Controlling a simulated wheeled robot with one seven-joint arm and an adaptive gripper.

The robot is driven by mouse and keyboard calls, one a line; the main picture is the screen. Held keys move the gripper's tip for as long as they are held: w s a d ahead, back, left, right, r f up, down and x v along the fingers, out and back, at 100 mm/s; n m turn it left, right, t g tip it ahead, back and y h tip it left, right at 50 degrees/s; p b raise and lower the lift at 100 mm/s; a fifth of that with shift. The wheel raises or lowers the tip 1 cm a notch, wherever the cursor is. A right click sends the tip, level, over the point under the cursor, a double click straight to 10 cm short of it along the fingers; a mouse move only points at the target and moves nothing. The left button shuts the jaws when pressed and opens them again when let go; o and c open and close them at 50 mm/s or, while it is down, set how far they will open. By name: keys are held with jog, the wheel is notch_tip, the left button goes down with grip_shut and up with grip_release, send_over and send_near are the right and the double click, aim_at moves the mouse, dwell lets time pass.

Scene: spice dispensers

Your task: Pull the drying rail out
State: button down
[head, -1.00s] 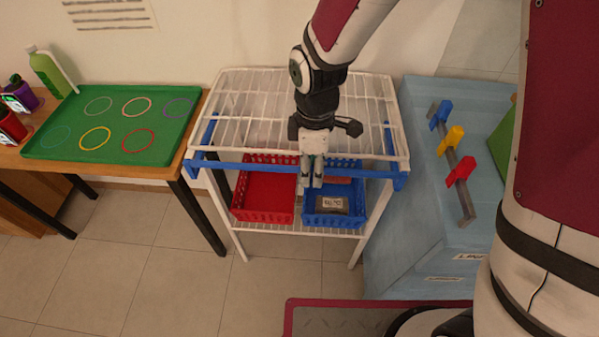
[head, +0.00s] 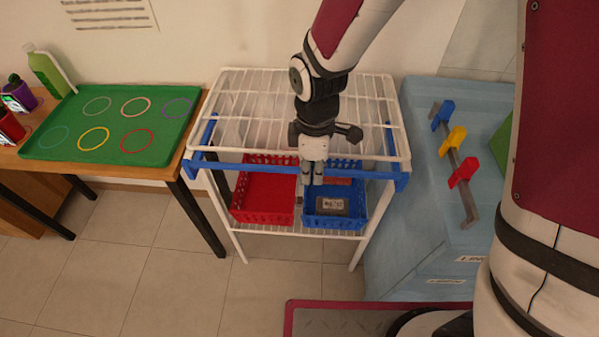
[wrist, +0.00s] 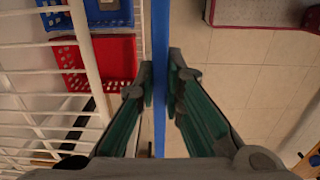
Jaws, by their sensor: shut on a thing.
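The drying rail is a blue bar (head: 240,168) across the front of a white wire rack (head: 345,88). Blue side arms run back from its ends under the rack top. My gripper (head: 312,181) points down at the middle of the rail's front bar. In the wrist view the rail (wrist: 160,40) runs straight between the two green-padded fingers of my gripper (wrist: 161,85). The fingers are shut on it. The gripper hides a short piece of the bar in the head view.
A red basket (head: 263,197) and a blue basket (head: 345,220) sit on the rack's lower shelf. A table with a green tray (head: 70,150) stands left. A light blue cabinet (head: 415,220) with coloured clips stands close right. The floor in front (head: 190,285) is clear.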

jog(key=s+p, duration=0.4)
jog(key=s, duration=1.1)
jog(key=shift+s+a, duration=0.25)
jog(key=shift+s, duration=0.05)
dwell(1.2)
jog(key=c, duration=1.2)
grip_release()
notch_tip(320, 180, up, 7)
jog(key=p, duration=0.5)
jog(key=shift+p, duration=0.35)
